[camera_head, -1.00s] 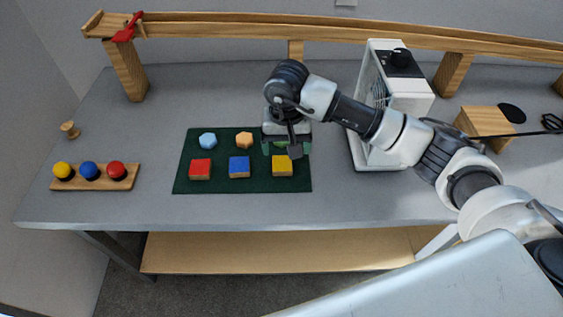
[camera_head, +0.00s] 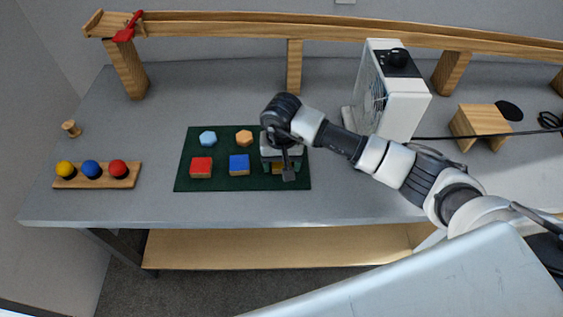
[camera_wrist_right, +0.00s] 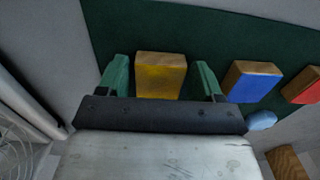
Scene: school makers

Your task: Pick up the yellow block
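The yellow block (camera_wrist_right: 160,82) sits on the dark green mat (camera_head: 222,181). In the right wrist view it lies between the two green fingers of my right gripper (camera_wrist_right: 161,70), with a gap on each side. The gripper is open and holds nothing. My left gripper is in neither view.
A blue block (camera_head: 239,165), a red block (camera_head: 201,168), a light blue hexagon (camera_head: 208,139) and an orange hexagon (camera_head: 244,138) share the mat. A wooden strip with colored balls (camera_head: 127,182) lies left. A white machine (camera_head: 408,107) stands right. The table's front is clear.

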